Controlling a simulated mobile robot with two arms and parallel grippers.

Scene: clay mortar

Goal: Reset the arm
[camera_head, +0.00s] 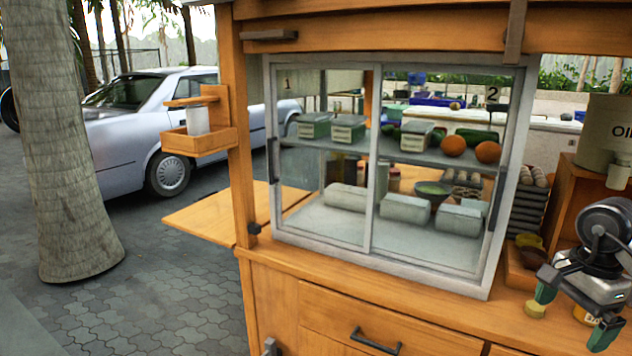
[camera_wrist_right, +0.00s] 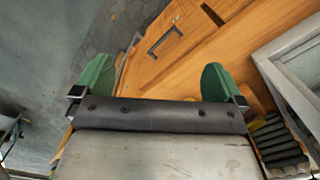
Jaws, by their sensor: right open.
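My right gripper (camera_head: 575,312) is at the lower right of the head view, in front of the wooden cart's counter. Its two green fingertips are spread apart with nothing between them. In the right wrist view the same gripper (camera_wrist_right: 156,82) is open and empty, with the cart's wooden front and a drawer handle (camera_wrist_right: 165,40) beyond the fingers. My left gripper does not show in either view.
The glass display case (camera_head: 390,165) with sliding doors stands on the wooden counter (camera_head: 400,293). Egg trays (camera_head: 528,205) and an oil container (camera_head: 608,130) are near my right arm. A drawer handle (camera_head: 375,341) juts from the front. Paved ground (camera_head: 180,290) lies open at left.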

